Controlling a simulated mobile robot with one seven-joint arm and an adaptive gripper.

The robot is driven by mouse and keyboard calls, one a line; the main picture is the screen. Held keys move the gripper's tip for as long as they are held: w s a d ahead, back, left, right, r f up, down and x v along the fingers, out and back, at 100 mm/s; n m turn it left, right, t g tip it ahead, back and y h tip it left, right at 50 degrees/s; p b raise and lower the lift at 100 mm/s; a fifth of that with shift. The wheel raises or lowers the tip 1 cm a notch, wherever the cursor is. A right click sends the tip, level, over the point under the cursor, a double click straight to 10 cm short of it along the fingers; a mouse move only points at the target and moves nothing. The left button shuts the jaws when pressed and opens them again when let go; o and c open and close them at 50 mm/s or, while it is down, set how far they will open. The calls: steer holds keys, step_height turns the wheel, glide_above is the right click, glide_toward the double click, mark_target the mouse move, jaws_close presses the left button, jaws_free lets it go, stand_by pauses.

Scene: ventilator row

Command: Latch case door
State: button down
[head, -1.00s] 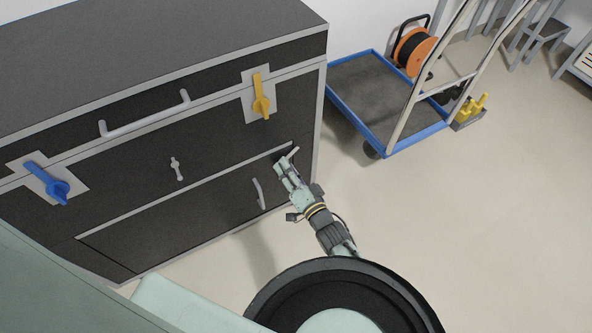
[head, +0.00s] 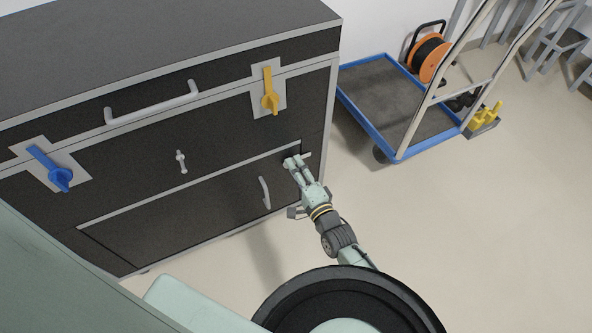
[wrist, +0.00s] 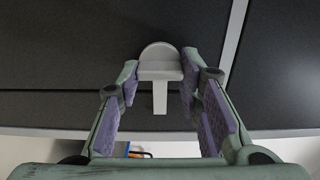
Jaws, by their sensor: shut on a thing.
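The dark case (head: 230,125) stands at the left with pale trim. Its lower front door (head: 200,212) looks flush with the front and has a grey bar handle (head: 265,193). A small pale grey latch lever (head: 306,155) sits by the door's upper right corner. My gripper (head: 294,163) reaches up to it and is shut on it. In the wrist view the latch (wrist: 160,72) shows a rounded base and a straight stem between my two purple-padded fingers (wrist: 160,85). The fingers partly hide the latch in the head view.
Above are a yellow latch (head: 269,92), a blue latch (head: 52,170), a long handle (head: 152,105) and a small grey knob (head: 181,161). A blue-edged trolley (head: 388,110) with an orange reel (head: 430,60) stands to the right. Floor in front of the trolley is clear.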

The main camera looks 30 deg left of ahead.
stand_by(0.5)
steer(key=c, duration=1.1)
jaws_free()
steer(key=v, duration=1.2)
steer(key=shift+r, duration=0.1)
